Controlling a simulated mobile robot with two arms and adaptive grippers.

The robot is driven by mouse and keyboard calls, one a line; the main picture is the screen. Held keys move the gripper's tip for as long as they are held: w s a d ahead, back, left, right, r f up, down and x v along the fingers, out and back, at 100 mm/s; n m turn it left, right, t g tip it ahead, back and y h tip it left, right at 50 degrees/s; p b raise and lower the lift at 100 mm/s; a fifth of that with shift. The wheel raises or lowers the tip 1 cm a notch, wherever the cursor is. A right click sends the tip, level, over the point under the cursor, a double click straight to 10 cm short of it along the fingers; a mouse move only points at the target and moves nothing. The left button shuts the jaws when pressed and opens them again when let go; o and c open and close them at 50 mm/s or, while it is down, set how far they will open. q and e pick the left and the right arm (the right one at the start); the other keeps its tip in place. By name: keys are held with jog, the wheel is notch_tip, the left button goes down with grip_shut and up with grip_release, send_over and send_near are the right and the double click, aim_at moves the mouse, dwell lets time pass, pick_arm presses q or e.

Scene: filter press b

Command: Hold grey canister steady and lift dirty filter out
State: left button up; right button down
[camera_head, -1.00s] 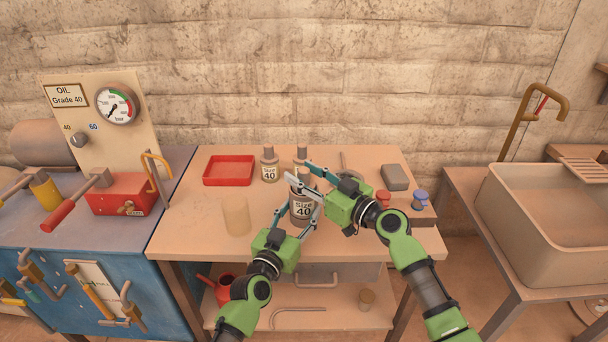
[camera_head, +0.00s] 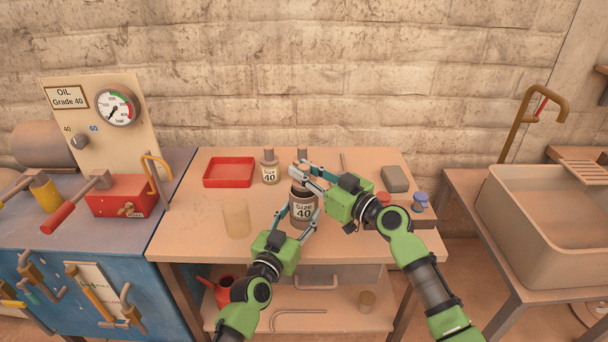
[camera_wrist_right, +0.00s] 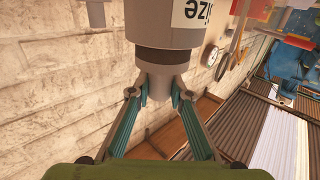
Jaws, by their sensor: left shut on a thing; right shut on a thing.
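The grey canister (camera_head: 304,209), with a white "Size 40" label, stands upright near the table's front middle. My left gripper (camera_head: 303,212) is shut around its body from the front. My right gripper (camera_head: 304,172) is shut on the narrow grey stem at its top. In the right wrist view the right fingertips (camera_wrist_right: 161,88) pinch this stem (camera_wrist_right: 162,80). A grey sloped cap (camera_wrist_right: 165,68) and a dark brown band (camera_wrist_right: 166,57) lie between the stem and the labelled body, upside down. I cannot tell whether the brown band is the dirty filter.
A red tray (camera_head: 229,172) and a smaller "Size 40" canister (camera_head: 270,167) stand behind left. A pale translucent cylinder (camera_head: 237,222) is left of my left gripper. A grey block (camera_head: 395,178) and a blue-topped object (camera_head: 420,199) are at right.

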jog(key=shift+r, duration=3.95)
jog(key=shift+r, duration=0.15)
jog(key=shift+r, duration=0.35)
pick_arm(q)
jog(key=o, duration=1.5)
